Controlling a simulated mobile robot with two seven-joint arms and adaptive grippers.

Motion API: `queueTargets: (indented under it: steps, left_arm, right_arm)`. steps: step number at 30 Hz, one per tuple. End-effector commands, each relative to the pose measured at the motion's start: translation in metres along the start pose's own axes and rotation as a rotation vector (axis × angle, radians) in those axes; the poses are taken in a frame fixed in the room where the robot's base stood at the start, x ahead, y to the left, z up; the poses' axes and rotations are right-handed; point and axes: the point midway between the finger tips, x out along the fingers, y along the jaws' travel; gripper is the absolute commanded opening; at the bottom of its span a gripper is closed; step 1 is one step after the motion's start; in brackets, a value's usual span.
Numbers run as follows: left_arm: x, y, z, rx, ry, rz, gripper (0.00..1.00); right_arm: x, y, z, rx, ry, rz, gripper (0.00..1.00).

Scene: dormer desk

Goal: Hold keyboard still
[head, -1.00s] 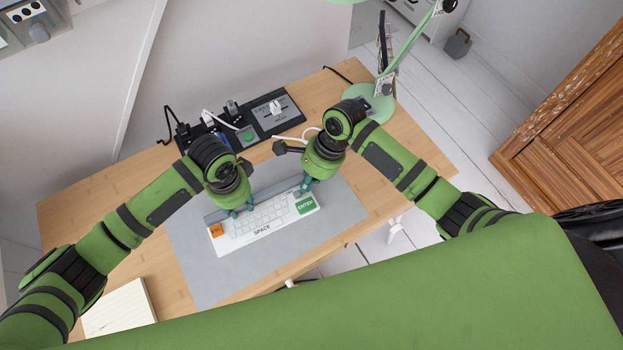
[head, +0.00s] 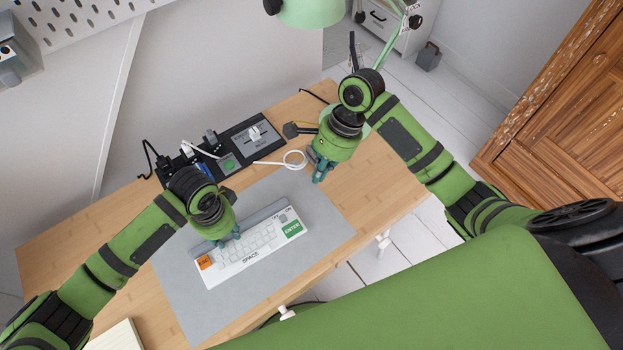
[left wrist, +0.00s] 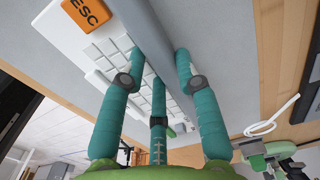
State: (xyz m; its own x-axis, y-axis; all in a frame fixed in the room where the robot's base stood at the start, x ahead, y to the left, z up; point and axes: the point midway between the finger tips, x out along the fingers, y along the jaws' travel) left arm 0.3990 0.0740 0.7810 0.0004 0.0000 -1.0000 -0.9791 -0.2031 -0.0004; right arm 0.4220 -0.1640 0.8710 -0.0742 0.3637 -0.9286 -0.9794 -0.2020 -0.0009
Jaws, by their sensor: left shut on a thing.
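The white keyboard (head: 250,256) lies on the grey desk mat, with an orange ESC key at its left end and a green ENTER key at its right. My left gripper (head: 228,240) is shut on the keyboard near its left back part. In the left wrist view its teal fingers (left wrist: 156,68) straddle the grey back strip of the keyboard (left wrist: 97,42). My right gripper (head: 320,174) hangs beyond the keyboard's right end, apart from it; whether its jaws are open is too small to tell.
A green lamp (head: 312,8) stands at the back right. A notepad (head: 117,337) lies front left. The desk's right end (head: 385,185) is clear.

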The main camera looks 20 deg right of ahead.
Motion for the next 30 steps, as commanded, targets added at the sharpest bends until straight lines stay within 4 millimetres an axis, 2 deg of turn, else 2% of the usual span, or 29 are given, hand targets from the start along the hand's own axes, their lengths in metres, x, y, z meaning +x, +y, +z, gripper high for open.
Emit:
queueTargets:
  steps: [9, 10, 12, 23, 26, 30]
  left_arm:
    - [0.001, 0.001, 0.0, 0.001, -0.001, 0.002, 0.0]
    - [0.001, 0.001, 0.0, 0.001, -0.001, 0.002, 0.36]
    - [0.001, 0.001, 0.0, 0.001, -0.001, 0.002, 0.6]
    - [-0.002, 0.0, 0.0, 0.0, 0.001, 0.0, 0.6]
    - [-0.011, -0.001, 0.0, -0.001, 0.001, -0.001, 0.6]
    - [-0.036, -0.001, 0.0, 0.002, 0.002, -0.003, 0.6]
  right_arm:
    - [-0.004, 0.0, 0.0, 0.0, 0.0, 0.0, 0.0]
    - [-0.004, 0.0, 0.0, 0.0, 0.0, 0.0, 0.0]
    - [-0.004, 0.0, 0.0, 0.0, 0.0, 0.0, 0.0]
    - [-0.004, 0.0, 0.0, 0.0, 0.0, 0.0, 0.0]
    - [-0.004, 0.0, 0.0, 0.0, 0.0, 0.0, 0.0]
    - [-0.004, 0.0, 0.0, 0.0, 0.0, 0.0, 0.0]
